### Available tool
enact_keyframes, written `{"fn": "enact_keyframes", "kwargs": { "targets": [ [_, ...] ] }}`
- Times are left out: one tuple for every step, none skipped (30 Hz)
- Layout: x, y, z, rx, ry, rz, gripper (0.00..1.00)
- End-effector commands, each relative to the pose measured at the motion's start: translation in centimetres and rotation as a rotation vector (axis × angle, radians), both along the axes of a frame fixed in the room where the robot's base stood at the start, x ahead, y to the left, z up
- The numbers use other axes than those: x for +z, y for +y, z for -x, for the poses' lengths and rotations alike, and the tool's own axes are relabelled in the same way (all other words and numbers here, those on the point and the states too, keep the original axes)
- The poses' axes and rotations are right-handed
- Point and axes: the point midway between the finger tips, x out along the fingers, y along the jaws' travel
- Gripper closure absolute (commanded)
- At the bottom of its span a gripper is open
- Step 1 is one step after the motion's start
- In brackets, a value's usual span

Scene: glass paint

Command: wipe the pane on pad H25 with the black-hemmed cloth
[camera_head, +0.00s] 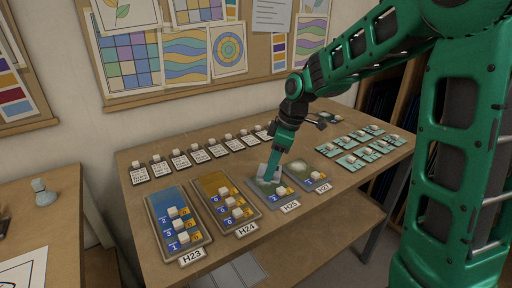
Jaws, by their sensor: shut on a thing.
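Pad H25 (251,190), with its label in front (290,207), lies toward the front right of the table. Its pane is largely hidden by my gripper, and a small white block with a yellow tag sits at its front.
Blue pad H23 (165,220) and brown pad H24 (212,186) carry several white blocks to the left. Another pad (325,177) with a whitish patch lies close on the right. Rows of small cards (181,161) line the back and right.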

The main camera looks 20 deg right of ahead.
Motion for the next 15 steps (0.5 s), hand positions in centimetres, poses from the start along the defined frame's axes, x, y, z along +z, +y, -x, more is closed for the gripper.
{"fn": "enact_keyframes", "kwargs": {
  "targets": [
    [0.0, -0.2, 0.0, 0.000, 0.001, 0.000, 0.72],
    [0.0, -0.3, 0.0, 0.001, 0.001, 0.000, 0.72],
    [0.0, -0.4, 0.0, 0.002, 0.000, 0.000, 0.72],
    [0.0, -0.5, -0.1, 0.003, 0.001, -0.001, 0.72],
    [0.0, -0.6, -0.1, 0.005, 0.001, 0.000, 0.72],
    [0.0, -0.7, -0.1, 0.007, 0.001, -0.001, 0.72],
    [0.0, -0.8, -0.1, 0.009, 0.001, 0.000, 0.72],
    [0.0, -0.9, -0.1, 0.009, 0.000, 0.000, 0.72],
    [0.0, -1.0, -0.1, 0.010, 0.000, 0.000, 0.72],
    [0.0, -1.1, -0.1, 0.011, 0.000, 0.000, 0.72],
    [0.0, -1.4, -0.1, 0.009, 0.000, -0.001, 0.72],
    [0.1, -1.3, -0.1, 0.008, -0.001, -0.001, 0.72],
    [0.1, -1.0, -0.1, 0.009, -0.001, -0.001, 0.72],
    [0.1, -0.8, -0.1, 0.010, 0.000, 0.000, 0.72],
    [0.0, -0.4, 0.0, 0.010, 0.000, 0.000, 0.72]
  ]
}}
